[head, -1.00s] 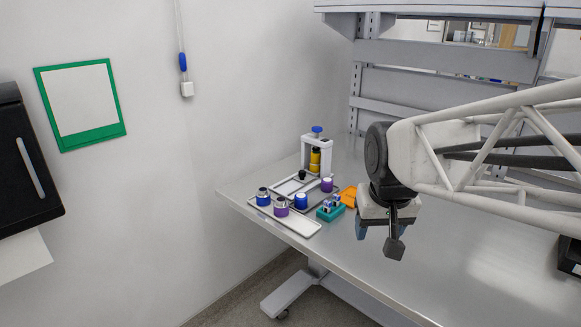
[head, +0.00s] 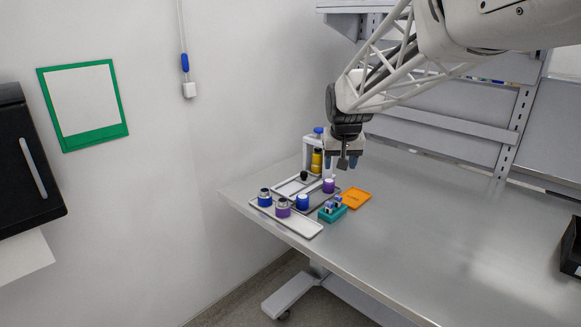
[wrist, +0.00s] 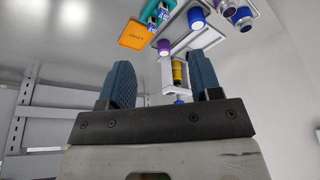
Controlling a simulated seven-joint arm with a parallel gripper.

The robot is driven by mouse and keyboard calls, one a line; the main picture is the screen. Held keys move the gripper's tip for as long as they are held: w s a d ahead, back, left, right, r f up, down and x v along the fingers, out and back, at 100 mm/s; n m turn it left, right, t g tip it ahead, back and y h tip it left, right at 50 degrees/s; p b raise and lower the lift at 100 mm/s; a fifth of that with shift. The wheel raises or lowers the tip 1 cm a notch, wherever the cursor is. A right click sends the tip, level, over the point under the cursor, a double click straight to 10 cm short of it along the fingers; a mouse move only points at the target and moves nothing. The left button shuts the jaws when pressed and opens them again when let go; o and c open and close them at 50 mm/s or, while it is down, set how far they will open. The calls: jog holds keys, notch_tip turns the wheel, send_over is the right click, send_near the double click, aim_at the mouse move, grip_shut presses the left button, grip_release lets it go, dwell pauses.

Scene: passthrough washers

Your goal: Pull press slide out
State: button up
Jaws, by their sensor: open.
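The press (head: 310,146) is a white frame with a blue knob on top and a yellow cylinder inside it, at the back of the table. A pale slide plate (head: 290,187) with a black knob (head: 304,175) lies in front of it. In the wrist view the press's yellow cylinder (wrist: 178,72) shows between my fingers, and the black knob cannot be made out. My gripper (head: 343,161) is open and empty, pointing down just right of the press and above the table. Its two blue fingers flank the wrist view (wrist: 160,62).
A light tray (head: 295,222) holds blue and purple jars. A purple-and-white jar (head: 328,186) stands below my gripper, near a blue jar (head: 302,202). A teal rack (head: 332,214) and an orange tray (head: 355,198) lie to the right.

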jog(key=w+a+f, duration=0.2)
jog(key=w+f, duration=0.1)
jog(key=w, duration=0.6)
jog(key=w+a+f, duration=0.1)
jog(key=w+f, duration=0.2)
jog(key=w, duration=0.6)
jog(key=t, duration=0.1)
send_near(304, 173)
jog(key=x, duration=0.2)
jog(key=shift+w, duration=0.2)
jog(key=shift+f, duration=0.1)
jog(key=shift+x, duration=3.8)
grip_shut()
